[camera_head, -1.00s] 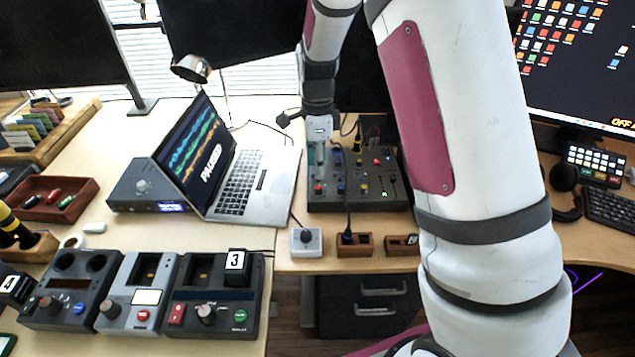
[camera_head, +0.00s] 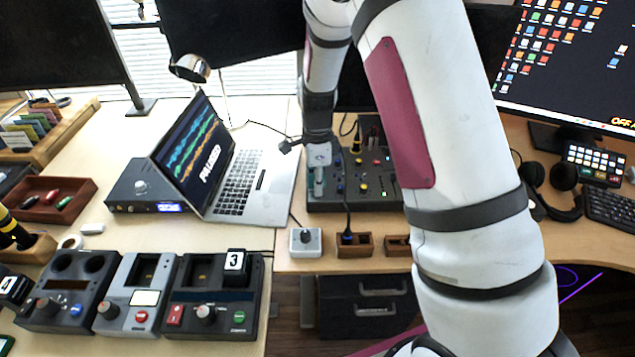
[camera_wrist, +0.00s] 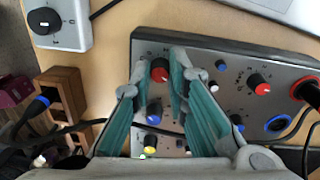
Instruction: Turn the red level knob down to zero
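The dark mixer panel (camera_head: 350,205) lies on the desk right of the laptop. A black knob with a red cap (camera_wrist: 160,70) shows in the wrist view near the panel's edge, between my gripper's two teal-padded fingers. My gripper (camera_wrist: 157,76) is open, with a finger on either side of this knob; I cannot tell whether they touch it. In the head view my gripper (camera_head: 319,190) is over the panel's front left part and hides the knob there. Another red-capped knob (camera_wrist: 258,84) sits farther along the panel. The knob's scale is too small to read.
Blue (camera_wrist: 154,112) and yellow (camera_wrist: 151,143) knobs stand close to my fingers. A white box with a black knob (camera_head: 306,242) and a wooden block (camera_head: 355,246) stand in front of the panel, with a cable (camera_head: 348,215). The laptop (camera_head: 250,190) is on the left.

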